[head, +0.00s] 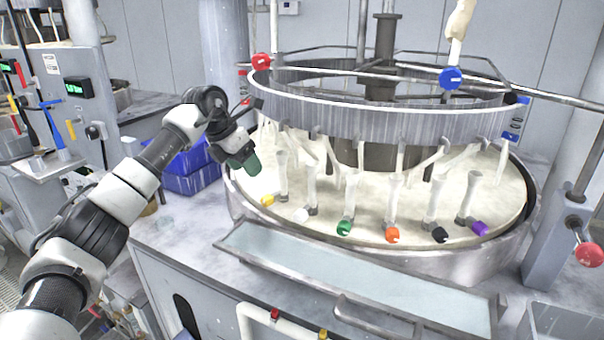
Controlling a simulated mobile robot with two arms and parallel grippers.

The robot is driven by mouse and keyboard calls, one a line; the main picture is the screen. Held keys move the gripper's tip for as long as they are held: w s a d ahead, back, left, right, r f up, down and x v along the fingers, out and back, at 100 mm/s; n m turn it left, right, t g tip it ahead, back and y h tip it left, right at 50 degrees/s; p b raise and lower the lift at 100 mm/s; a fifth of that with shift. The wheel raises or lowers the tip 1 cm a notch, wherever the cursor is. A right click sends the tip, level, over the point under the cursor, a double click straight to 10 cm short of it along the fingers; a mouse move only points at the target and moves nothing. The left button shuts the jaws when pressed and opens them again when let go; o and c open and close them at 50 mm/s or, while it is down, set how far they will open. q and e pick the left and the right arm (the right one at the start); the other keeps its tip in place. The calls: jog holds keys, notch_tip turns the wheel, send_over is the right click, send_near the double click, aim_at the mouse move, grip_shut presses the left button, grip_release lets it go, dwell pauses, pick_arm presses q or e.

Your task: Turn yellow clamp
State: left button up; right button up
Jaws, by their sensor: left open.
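The yellow clamp (267,200) is a small yellow knob at the foot of a whitish post, at the left end of the front row of coloured clamps on the round polishing platen (330,228). My left gripper (247,162) reaches in from the left and hangs above and a little left of the yellow clamp, apart from it. Its dark green fingertips point down, open, with nothing seen between them. My right gripper is not in view.
White (300,215), green (344,228), orange (392,235), black (439,234) and purple (479,228) clamps continue the row. A large metal ring (390,122) stands above them. A shallow trough (350,275) runs in front. Blue bins (190,178) stand behind my left arm.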

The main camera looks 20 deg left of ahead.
aim_at(266, 197)
pick_arm(q)
jog(key=p+x, duration=0.3)
jog(key=x, duration=0.7)
jog(key=shift+d+f, duration=0.1)
jog(key=shift+w+d+f, duration=0.15)
jog(key=shift+w+f, duration=0.05)
jog(key=shift+f, duration=0.35)
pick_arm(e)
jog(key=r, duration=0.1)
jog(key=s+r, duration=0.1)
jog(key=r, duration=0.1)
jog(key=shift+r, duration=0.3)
